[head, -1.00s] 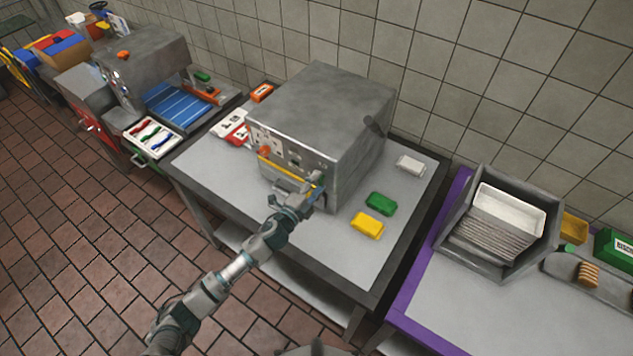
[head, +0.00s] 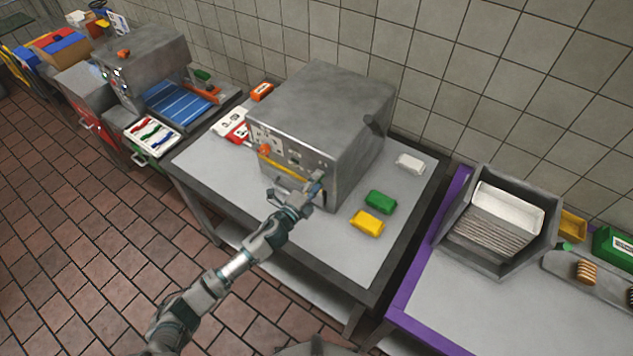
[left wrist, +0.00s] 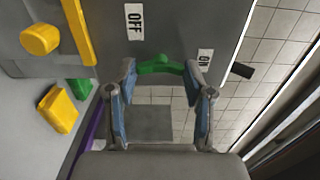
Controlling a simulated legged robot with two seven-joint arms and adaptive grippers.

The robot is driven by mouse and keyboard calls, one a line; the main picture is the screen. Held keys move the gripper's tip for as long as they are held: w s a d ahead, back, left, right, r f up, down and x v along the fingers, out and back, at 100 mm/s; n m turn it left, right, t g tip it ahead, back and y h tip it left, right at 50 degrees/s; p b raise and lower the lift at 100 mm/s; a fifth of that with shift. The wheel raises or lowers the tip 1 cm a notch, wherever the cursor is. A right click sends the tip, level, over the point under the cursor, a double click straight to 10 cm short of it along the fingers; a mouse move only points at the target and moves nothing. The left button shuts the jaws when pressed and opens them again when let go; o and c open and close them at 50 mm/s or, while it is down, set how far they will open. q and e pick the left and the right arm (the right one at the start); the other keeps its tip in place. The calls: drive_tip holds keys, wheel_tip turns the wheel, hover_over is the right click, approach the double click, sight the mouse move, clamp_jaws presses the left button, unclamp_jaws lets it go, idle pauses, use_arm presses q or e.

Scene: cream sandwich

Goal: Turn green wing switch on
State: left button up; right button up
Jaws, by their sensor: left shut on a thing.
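The green wing switch (left wrist: 160,66) sits on the front face of the grey metal machine (head: 335,100). In the left wrist view it lies between the two blue-padded fingertips of my left gripper (left wrist: 161,75), which is shut on it. An OFF label (left wrist: 134,20) is above and left of the switch and an ON label (left wrist: 204,58) is to its right. In the head view my left gripper (head: 316,186) is at the lower right of the machine's front and hides the switch. My right gripper is not in view.
A yellow bar (head: 283,167) and an orange knob (head: 264,149) are on the machine's front, left of my gripper. Yellow (head: 367,222), green (head: 380,201) and white (head: 410,164) blocks lie on the table to the right. A purple-edged table (head: 440,300) stands farther right.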

use_arm(q)
drive_tip(key=o, duration=1.1)
drive_tip(key=shift+s+d+f, duration=0.1)
drive_tip(key=shift+s+f, duration=0.1)
drive_tip(key=shift+f, duration=0.3)
drive_tip(key=shift+c, duration=0.2)
drive_tip(key=shift+o, duration=0.5)
drive_tip(key=shift+r, duration=0.3)
drive_tip(key=v, duration=1.2)
drive_tip(key=shift+f, duration=0.1)
